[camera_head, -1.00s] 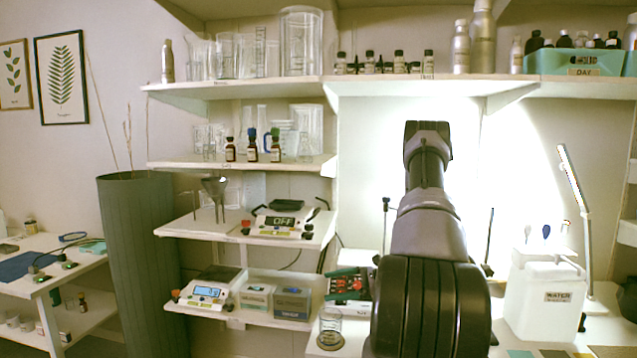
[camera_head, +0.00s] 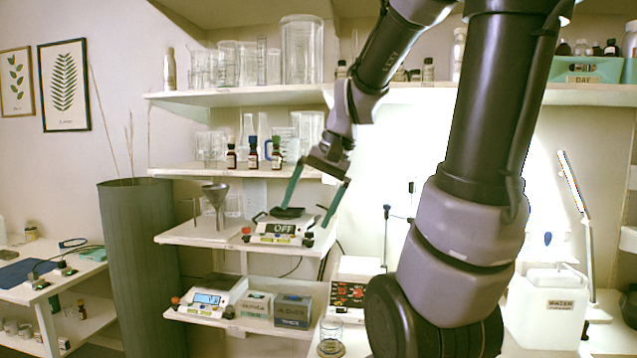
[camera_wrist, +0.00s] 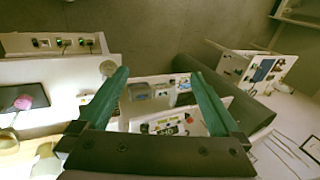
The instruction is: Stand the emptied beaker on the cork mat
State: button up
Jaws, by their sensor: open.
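A clear glass beaker (camera_head: 331,330) stands upright at the bottom of the head view, on the low bench left of my arm. It looks empty. A round brownish patch (camera_head: 331,349) shows at its foot; it looks like the cork mat, but I cannot tell for sure. My gripper (camera_head: 305,214) points down in front of the shelf unit, above and left of the beaker and well apart from it. Its two green fingers are spread with nothing between them, as the wrist view (camera_wrist: 160,73) also shows.
A device marked OFF (camera_head: 284,229) sits on the shelf behind my fingers. A scale (camera_head: 208,298) and small boxes (camera_head: 292,310) stand on the lower shelf. A white water container (camera_head: 547,308) stands at right.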

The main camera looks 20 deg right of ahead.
jog(key=s+r+n+t+h, duration=0.1)
jog(key=s+r+n+t, duration=0.1)
jog(key=s+r+t, duration=0.2)
jog(key=shift+s+a+r+h, duration=0.15)
jog(key=shift+s+r+h, duration=0.25)
jog(key=shift+s+r, duration=0.55)
